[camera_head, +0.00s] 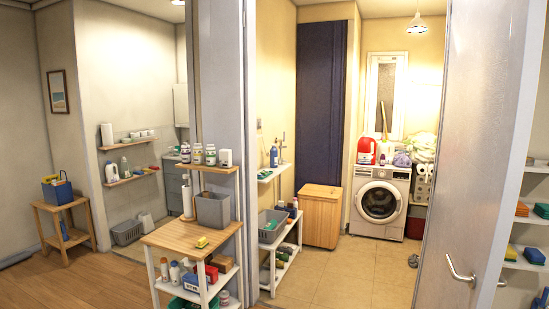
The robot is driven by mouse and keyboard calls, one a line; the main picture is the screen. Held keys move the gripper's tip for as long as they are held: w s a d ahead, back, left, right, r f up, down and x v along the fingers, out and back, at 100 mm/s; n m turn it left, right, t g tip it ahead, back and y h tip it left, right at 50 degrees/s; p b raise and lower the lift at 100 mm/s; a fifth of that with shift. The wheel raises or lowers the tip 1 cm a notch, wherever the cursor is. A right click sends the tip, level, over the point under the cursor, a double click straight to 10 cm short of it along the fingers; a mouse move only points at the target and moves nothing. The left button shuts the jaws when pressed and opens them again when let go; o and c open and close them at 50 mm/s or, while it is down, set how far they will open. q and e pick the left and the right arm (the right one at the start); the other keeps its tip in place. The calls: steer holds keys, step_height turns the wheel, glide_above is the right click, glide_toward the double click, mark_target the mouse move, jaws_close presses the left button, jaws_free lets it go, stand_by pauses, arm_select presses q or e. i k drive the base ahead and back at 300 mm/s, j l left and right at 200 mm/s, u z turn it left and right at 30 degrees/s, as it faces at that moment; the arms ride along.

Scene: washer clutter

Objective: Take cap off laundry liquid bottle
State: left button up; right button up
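A red jug-like bottle (366,151) stands upright on top of the white washing machine (381,203) in the far room; it may be the laundry liquid bottle. Its cap is too small to make out. Neither of my grippers is in view.
A grey door (477,160) stands open at the right. A wooden cart (190,235) with a grey bin (213,209) stands in front left. A wooden cabinet (320,215) stands left of the washer. Tiled floor (350,280) between is mostly clear.

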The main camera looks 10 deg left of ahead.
mark_target(273, 151)
steer(key=i+l, duration=0.1)
steer(key=i, duration=4.75)
steer(key=l+z, duration=0.05)
steer(key=l, duration=0.15)
